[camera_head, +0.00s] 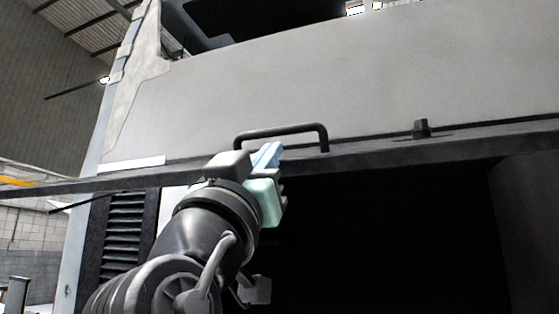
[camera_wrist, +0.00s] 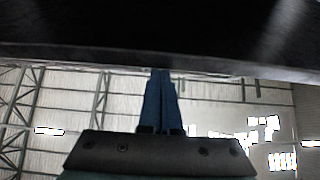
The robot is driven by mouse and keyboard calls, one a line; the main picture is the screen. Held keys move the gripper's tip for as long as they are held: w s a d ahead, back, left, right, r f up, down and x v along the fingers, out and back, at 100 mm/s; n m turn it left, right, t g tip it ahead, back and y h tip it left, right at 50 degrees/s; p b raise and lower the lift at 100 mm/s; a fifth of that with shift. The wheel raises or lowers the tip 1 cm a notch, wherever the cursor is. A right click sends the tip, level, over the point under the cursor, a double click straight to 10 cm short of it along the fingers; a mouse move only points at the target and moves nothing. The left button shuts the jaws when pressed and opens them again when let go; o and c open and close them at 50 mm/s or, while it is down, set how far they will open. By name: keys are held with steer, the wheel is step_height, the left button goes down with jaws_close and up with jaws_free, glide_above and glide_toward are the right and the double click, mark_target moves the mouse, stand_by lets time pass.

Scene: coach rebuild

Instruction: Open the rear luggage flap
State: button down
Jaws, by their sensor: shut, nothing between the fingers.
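The rear luggage flap (camera_head: 350,85) is a wide light grey panel that stands raised, with a dark open bay (camera_head: 390,235) below its lower edge. A black bar handle (camera_head: 285,130) is fixed near that edge. My gripper (camera_head: 268,153) is at the lower edge, below and in front of the handle, with its blue fingers shut and empty. In the wrist view the shut fingers (camera_wrist: 161,75) point up at a dark band, the flap's edge or underside (camera_wrist: 160,45). I cannot tell whether they touch it. The handle does not show there.
A small black fitting (camera_head: 421,128) sticks up from the flap right of the handle. A black louvred vent (camera_head: 125,235) is on the coach body at the left. The hall's wall and roof show behind at the left.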

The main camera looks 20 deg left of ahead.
steer(key=w+f+b, duration=0.4)
steer(key=f+b, duration=0.2)
steer(key=f, duration=0.3)
steer(key=shift+w+f, duration=0.2)
steer(key=shift+w, duration=0.15)
steer(key=shift+s+d, duration=0.1)
